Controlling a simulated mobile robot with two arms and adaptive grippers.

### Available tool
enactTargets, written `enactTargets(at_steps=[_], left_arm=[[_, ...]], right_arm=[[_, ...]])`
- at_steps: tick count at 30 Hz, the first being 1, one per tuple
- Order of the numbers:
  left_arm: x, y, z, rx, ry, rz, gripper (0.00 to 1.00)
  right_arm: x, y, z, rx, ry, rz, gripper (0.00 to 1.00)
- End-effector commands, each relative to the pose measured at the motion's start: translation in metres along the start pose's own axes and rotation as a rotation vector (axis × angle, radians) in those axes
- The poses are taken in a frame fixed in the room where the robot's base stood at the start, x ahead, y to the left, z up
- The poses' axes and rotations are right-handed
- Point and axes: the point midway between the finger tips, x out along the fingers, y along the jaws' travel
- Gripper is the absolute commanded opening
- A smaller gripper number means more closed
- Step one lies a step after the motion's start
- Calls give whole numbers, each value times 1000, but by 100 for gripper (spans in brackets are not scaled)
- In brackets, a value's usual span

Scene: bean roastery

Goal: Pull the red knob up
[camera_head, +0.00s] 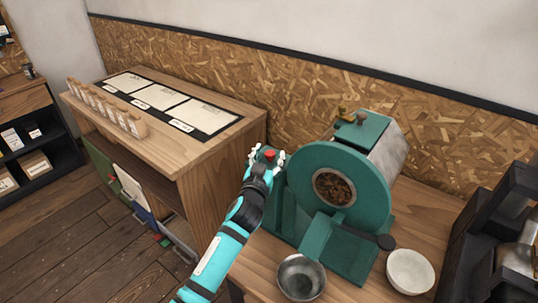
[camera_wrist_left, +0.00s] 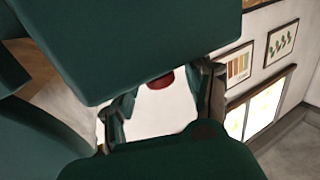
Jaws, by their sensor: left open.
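The red knob (camera_head: 269,154) is small and sits at the left side of the green roasting machine (camera_head: 301,171). My left gripper (camera_head: 267,158) is at the knob, with its pale fingertips apart on either side of it. In the left wrist view a piece of the red knob (camera_wrist_left: 160,82) shows below a large green block, between the two fingers of the left gripper (camera_wrist_left: 166,106). The rest of the knob is hidden there. I cannot tell whether the fingers touch it. My right gripper is in neither view.
A metal bowl (camera_head: 301,278) and a white bowl (camera_head: 410,271) stand in front of the machine. A black lever end (camera_head: 385,242) sticks out at its front. A wooden cabinet (camera_head: 190,158) with cards and small jars stands left. Dark equipment (camera_head: 490,235) stands right.

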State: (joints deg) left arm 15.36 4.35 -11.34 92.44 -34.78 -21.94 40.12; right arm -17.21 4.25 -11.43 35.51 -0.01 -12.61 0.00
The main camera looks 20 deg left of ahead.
Motion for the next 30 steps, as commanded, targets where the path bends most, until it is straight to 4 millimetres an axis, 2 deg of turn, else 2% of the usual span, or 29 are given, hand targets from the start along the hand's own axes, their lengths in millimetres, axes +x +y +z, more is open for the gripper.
enactTargets(at_steps=[8,20,30], left_arm=[[1,0,0,0,0,0,52],[1,0,0,1,0,0,0],[1,0,-3,0,0,0,0]], right_arm=[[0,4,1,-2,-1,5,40],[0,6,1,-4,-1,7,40],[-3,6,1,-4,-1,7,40]])
